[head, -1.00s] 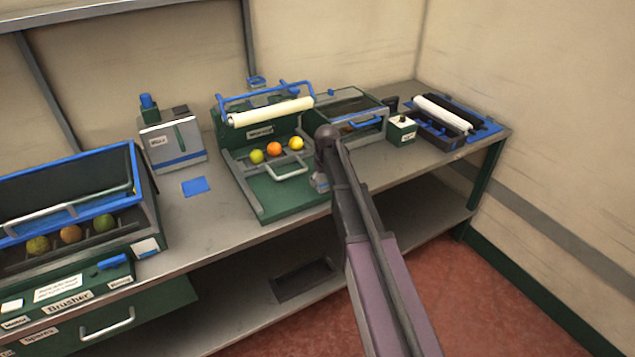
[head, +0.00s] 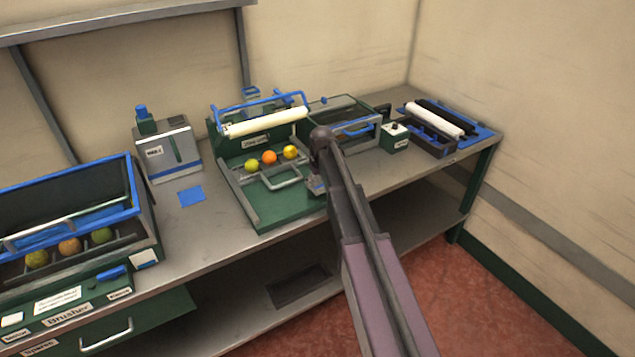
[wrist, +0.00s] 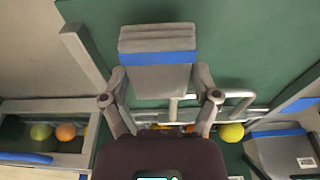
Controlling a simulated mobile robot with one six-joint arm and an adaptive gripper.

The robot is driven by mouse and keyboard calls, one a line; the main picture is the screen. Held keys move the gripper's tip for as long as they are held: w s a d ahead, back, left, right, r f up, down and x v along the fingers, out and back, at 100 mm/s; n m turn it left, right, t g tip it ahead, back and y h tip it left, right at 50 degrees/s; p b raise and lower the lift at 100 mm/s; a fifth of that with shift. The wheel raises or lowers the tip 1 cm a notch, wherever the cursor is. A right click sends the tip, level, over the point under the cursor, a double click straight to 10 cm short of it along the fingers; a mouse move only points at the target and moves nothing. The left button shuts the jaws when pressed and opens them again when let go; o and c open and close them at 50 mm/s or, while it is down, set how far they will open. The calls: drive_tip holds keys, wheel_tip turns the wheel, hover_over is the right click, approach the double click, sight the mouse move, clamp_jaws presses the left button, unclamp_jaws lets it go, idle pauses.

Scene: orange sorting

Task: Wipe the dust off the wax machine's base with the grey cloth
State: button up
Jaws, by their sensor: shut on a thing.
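The wax machine (head: 247,135) is the green machine mid-bench, with a white roller on a blue frame; its label is hard to read. Its flat green base (head: 282,205) reaches toward the bench's front edge, and it also fills much of the wrist view (wrist: 250,50). My gripper (wrist: 160,78) is shut on a grey folded piece with a blue band, apparently the grey cloth (wrist: 157,45), over the green base. I cannot tell whether the cloth touches the base. In the head view my arm hides most of the gripper. Dust is not clearly visible.
Several fruits, one an orange (head: 269,157), sit behind a grey handle (head: 283,181) on the wax machine. A blue square (head: 191,197) lies on the bench to its left. The brusher (head: 130,262) stands far left. A small green box (head: 394,138) stands right.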

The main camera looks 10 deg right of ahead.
drive_tip(key=shift+r+p, duration=1.3)
drive_tip(key=shift+r, duration=0.25)
drive_tip(key=shift+r, duration=0.1)
drive_tip(key=shift+r+p, duration=1.4)
drive_tip(key=shift+p, duration=0.1)
